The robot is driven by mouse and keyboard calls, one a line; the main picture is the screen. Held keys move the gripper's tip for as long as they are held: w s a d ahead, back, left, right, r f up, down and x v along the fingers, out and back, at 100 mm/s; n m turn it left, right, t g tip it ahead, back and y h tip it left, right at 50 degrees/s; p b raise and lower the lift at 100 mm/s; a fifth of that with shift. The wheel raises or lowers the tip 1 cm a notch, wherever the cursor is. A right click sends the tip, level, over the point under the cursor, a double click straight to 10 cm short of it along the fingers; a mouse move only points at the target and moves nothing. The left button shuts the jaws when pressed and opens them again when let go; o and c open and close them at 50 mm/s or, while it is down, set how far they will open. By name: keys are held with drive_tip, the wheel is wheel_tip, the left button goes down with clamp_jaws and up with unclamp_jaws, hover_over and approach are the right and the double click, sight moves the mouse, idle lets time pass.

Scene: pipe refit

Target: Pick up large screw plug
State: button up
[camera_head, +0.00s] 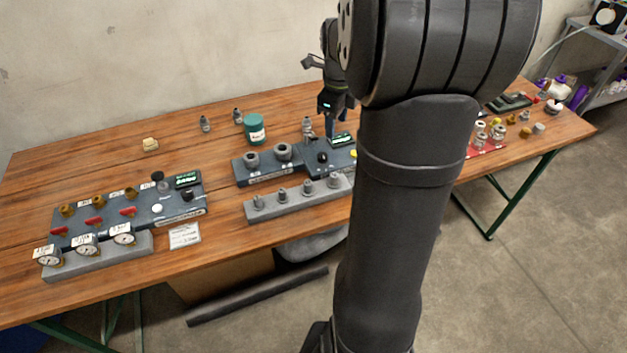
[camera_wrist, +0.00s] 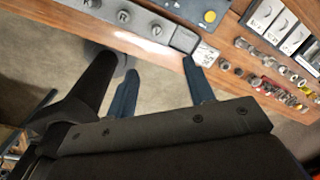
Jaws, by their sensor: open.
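Several grey plugs stand in a row on a light grey block (camera_head: 300,199) along the front of the table. They differ little in size here, and I cannot tell which is the large screw plug; the leftmost plug is at its end (camera_head: 258,202). The block (camera_wrist: 138,36) also shows at the top of the wrist view, with round plug tops on it. My gripper (camera_head: 333,122) is over the dark fitting board, behind the block. In the wrist view its two blue fingers (camera_wrist: 160,85) are spread apart with nothing between them. My arm hides part of the board's right side.
A dark board (camera_head: 268,170) with two round sockets lies behind the block. A green tin (camera_head: 254,129) and loose grey fittings (camera_head: 205,123) stand behind it. A gauge board (camera_head: 130,208) is at left. Small parts and a red mat lie at right. The back left tabletop is mostly clear.

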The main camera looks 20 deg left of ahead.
drive_tip(key=s+a+f+g, duration=0.1)
drive_tip(key=s+a+f, duration=0.1)
drive_tip(key=s+a, duration=0.25)
hover_over(308, 183)
drive_tip(key=f, duration=1.2)
drive_tip(key=shift+w+f, duration=0.2)
drive_tip(key=shift+w, duration=0.15)
drive_tip(key=shift+s+f, duration=0.15)
drive_tip(key=shift+f, duration=1.2)
drive_tip(key=shift+s+f, duration=0.1)
drive_tip(key=shift+f, duration=1.25)
drive_tip(key=shift+c, duration=0.4)
drive_tip(key=c, duration=1)
